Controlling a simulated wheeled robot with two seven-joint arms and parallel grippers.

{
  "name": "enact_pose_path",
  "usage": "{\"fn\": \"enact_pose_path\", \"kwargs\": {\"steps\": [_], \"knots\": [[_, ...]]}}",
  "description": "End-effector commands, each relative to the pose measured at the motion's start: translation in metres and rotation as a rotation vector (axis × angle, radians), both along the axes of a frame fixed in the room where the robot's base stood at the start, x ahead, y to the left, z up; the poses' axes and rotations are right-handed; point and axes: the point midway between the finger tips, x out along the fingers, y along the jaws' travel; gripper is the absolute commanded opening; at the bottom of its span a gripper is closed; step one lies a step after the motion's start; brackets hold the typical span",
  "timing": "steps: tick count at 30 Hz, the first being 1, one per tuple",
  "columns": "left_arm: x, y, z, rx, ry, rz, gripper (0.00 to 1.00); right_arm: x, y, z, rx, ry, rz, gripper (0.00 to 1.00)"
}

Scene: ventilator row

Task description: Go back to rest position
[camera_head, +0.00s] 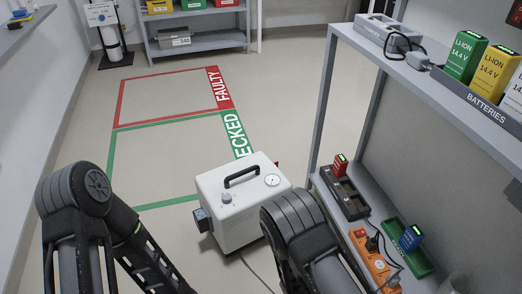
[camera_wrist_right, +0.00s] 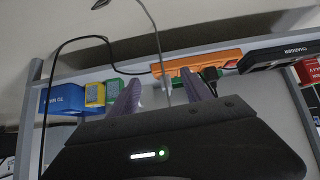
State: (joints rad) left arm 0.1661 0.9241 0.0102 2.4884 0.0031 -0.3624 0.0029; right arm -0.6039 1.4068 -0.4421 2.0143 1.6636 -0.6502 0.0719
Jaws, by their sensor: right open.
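My right gripper (camera_wrist_right: 163,90) shows in the right wrist view with its two fingers apart and nothing seen clasped between them. A thin cable (camera_wrist_right: 157,45) runs down past the gap between the fingers; I cannot tell whether it touches them. An orange power strip (camera_wrist_right: 205,64) lies beyond the fingertips. In the head view my two arms show only as dark links at the lower left and bottom middle. Neither gripper can be made out there, and my left gripper is out of sight.
A white ventilator unit (camera_head: 236,207) stands on the floor close to my right arm. The shelf unit on the right holds a dark charger (camera_head: 351,205), an orange power strip (camera_head: 366,252) and a green tray (camera_head: 424,269). Floor beyond the green-outlined bay (camera_head: 168,121) is clear.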

Motion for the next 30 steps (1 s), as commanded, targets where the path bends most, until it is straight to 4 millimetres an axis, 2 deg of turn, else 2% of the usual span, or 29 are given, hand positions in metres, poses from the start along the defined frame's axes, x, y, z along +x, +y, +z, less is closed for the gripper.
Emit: {"fn": "enact_pose_path", "kwargs": {"steps": [8,14,17,22,27,30], "knots": [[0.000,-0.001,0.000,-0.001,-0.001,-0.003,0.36,-0.013,0.008,-0.014,0.091,0.105,0.101,0.57],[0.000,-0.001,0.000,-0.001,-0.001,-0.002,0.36,-0.029,0.026,-0.026,0.214,0.207,0.236,0.57],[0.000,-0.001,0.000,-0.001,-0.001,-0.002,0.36,-0.040,0.042,-0.030,0.302,0.262,0.328,0.57],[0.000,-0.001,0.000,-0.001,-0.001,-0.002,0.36,-0.063,0.083,-0.028,0.499,0.345,0.555,0.57],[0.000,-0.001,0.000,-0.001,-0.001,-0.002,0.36,-0.084,0.125,-0.008,0.674,0.375,0.815,0.57],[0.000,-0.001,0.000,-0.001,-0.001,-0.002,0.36,-0.094,0.144,0.007,0.743,0.372,0.950,0.57]]}}
